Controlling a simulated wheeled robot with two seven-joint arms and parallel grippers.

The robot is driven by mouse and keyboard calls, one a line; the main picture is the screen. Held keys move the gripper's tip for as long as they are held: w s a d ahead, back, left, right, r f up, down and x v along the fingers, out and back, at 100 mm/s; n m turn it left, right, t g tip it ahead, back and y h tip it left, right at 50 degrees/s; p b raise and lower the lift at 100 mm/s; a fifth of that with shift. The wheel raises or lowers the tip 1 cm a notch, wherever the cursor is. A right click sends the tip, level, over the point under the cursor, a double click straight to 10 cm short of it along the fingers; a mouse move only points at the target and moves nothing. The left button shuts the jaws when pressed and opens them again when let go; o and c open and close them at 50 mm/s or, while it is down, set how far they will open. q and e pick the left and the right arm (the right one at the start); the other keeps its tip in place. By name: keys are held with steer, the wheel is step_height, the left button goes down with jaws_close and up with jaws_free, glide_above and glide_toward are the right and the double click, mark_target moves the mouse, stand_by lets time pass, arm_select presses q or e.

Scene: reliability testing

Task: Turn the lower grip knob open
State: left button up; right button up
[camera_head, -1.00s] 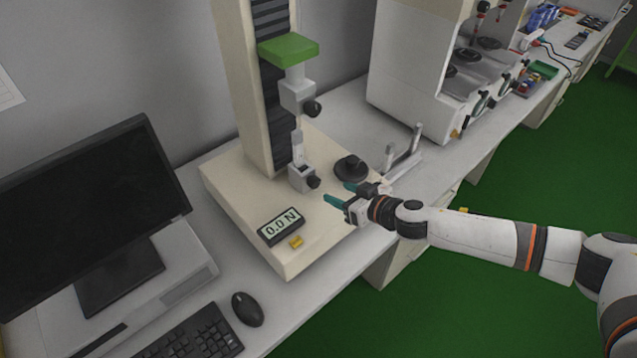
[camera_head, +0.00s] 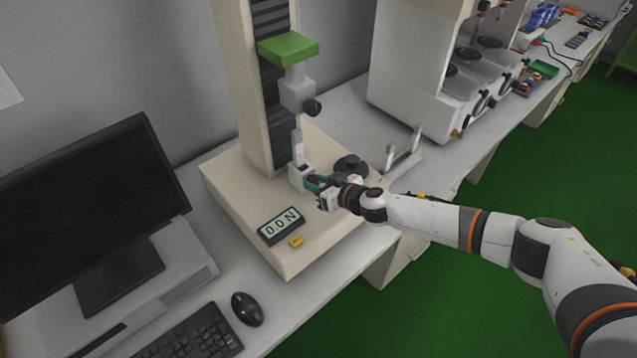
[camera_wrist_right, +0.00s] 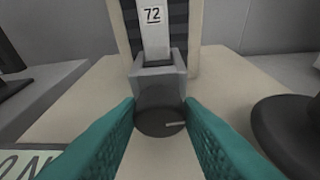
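The lower grip knob (camera_wrist_right: 160,122) is a dark round knob with a light line on its face, pointing to the right. It sits on the front of the lower grip, a grey block (camera_wrist_right: 158,78) below a strip marked 72. My right gripper (camera_head: 311,184) is at this knob, with one teal finger on each side of it. The fingers are open; their tips lie close to the knob's sides, and I cannot tell if they touch it. In the head view the gripper hides the knob. My left gripper is not in view.
The upper grip knob (camera_head: 312,107) is above. A black round piece (camera_head: 351,166) stands close to my gripper on the right. The force display (camera_head: 281,226) and a yellow button (camera_head: 296,242) are in front on the machine base. A monitor (camera_head: 90,210), keyboard and mouse are at left.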

steer(key=c, duration=0.5)
steer(key=shift+o, duration=0.2)
steer(key=shift+s+n+h+p, duration=0.1)
steer(key=shift+n+h+p, duration=0.2)
steer(key=shift+n+p, duration=0.25)
steer(key=shift+a+n+t+p, duration=0.1)
steer(key=shift+n+t+p, duration=0.2)
steer(key=shift+n, duration=0.05)
steer(key=shift+f+n+t+h, duration=0.1)
steer(key=shift+n+t+h, duration=0.3)
steer(key=shift+n+h, duration=0.3)
steer(key=shift+n+b, duration=0.45)
steer(key=shift+n, duration=0.25)
steer(key=shift+t+h, duration=0.3)
steer(key=shift+t, duration=0.1)
